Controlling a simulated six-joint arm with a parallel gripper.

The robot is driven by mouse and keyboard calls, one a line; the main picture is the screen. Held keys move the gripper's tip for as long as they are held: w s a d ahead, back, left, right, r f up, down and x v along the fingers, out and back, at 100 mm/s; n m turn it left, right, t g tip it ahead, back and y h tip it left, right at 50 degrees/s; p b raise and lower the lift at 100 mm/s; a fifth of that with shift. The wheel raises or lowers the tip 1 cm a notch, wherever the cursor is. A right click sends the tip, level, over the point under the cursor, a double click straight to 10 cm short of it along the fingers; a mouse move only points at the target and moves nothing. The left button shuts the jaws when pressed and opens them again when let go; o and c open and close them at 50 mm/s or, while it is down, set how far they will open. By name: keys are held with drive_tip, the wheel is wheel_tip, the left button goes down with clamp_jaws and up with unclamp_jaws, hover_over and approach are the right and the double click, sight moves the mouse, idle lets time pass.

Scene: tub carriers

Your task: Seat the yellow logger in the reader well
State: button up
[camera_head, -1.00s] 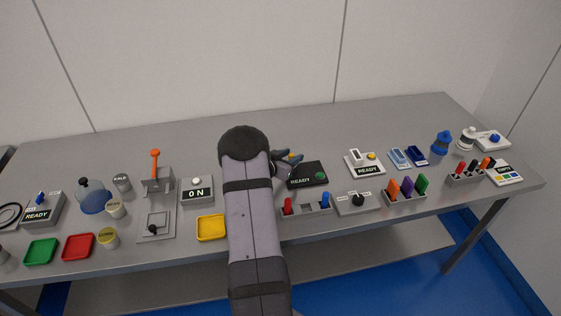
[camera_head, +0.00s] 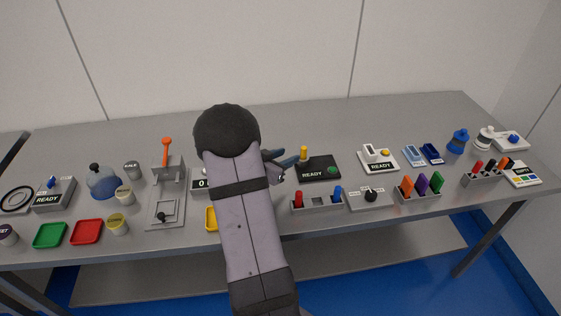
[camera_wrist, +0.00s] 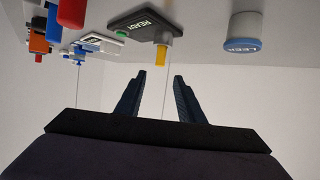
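The yellow logger (camera_head: 304,154) stands upright at the left part of the black reader (camera_head: 318,172) marked READY. It looks seated in the well, though its base is too small to see clearly. The reader shows a green light. In the wrist view, which is upside down, the logger (camera_wrist: 161,57) hangs from the reader (camera_wrist: 145,22) just beyond my fingertips. My gripper (camera_head: 291,157) is left of the logger. In the wrist view my gripper (camera_wrist: 160,75) is open, with nothing between the fingers.
A rack (camera_head: 318,203) with red and blue pieces and a grey dial box (camera_head: 369,198) stand in front of the reader. A white READY device (camera_head: 378,158) is to its right. A can marked LEEK (camera_wrist: 242,35) is near the reader, hidden by my arm in the head view.

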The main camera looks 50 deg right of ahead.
drive_tip(key=w+a+n+t+y, duration=0.65)
drive_tip(key=w+a, duration=0.75)
drive_tip(key=a, duration=0.3)
drive_tip(key=a+n+y, duration=0.4)
drive_tip(key=a+y, duration=0.1)
drive_tip(key=a, duration=1)
drive_tip(key=s+a+f+n+g+y, duration=0.2)
drive_tip(key=s+a+n, duration=0.2)
drive_tip(key=s+a, duration=0.5)
drive_tip(key=s+a+n+g, duration=0.3)
drive_tip(key=s+a+g, duration=0.1)
drive_tip(key=s, duration=0.9)
drive_tip(key=shift+a, duration=0.15)
drive_tip(key=shift+w+n+g, duration=0.1)
drive_tip(key=shift+n+g, duration=0.15)
